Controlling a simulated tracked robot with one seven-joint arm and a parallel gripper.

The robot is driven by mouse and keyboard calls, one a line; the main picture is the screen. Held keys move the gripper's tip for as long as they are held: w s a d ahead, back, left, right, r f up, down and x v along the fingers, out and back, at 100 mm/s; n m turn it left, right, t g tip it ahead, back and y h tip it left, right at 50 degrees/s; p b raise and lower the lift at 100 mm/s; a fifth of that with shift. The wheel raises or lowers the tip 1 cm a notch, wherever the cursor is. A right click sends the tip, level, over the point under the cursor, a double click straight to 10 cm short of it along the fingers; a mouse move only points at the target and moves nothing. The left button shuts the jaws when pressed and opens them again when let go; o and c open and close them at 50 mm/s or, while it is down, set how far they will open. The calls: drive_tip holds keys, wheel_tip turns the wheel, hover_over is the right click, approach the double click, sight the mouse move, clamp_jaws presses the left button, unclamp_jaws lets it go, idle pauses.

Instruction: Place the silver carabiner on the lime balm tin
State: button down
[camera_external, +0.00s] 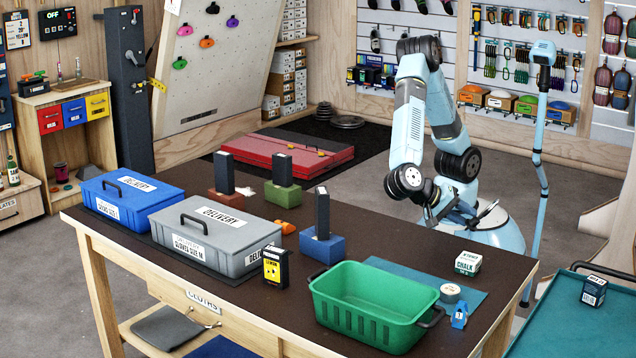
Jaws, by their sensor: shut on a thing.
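My gripper (432,216) hangs above the far right edge of the table, pointing down. It is shut on a small greyish thing, most likely the silver carabiner; its outline is too small and too covered by the fingers to make out. A small round tin (450,292) with a pale lid sits on the teal mat (408,268), right of the green basket. It seems to be the balm tin, though its label cannot be read. Its top looks bare. My gripper is well behind and above it, apart from it.
The green basket (375,283) stands left of the tin. A blue tag-like item (459,315) is just in front of the tin, and a chalk box (467,262) behind it. A yellow-and-black box (276,266), blue block (321,245) and grey case (215,240) stand further left.

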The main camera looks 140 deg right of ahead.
drive_tip(key=m+t+y, duration=0.2)
drive_tip(key=y, duration=0.1)
drive_tip(key=r+m+t+y, duration=0.1)
drive_tip(key=shift+w+m+t, duration=0.3)
drive_tip(key=shift+m, duration=0.1)
drive_tip(key=w+r+m+t+y, duration=0.1)
drive_tip(key=m+t+y, duration=0.2)
drive_tip(key=t, duration=0.1)
drive_tip(key=m+t+y, duration=0.2)
drive_tip(key=t, duration=0.4)
hover_over(450, 293)
drive_tip(key=s+d, duration=0.4)
wheel_tip(450, 293, down, 10)
drive_tip(key=shift+d+f, duration=0.1)
drive_tip(key=shift+f, duration=3.95)
drive_tip(key=shift+f, duration=0.1)
drive_tip(key=c, duration=0.8)
unclamp_jaws()
drive_tip(key=shift+d, duration=0.1)
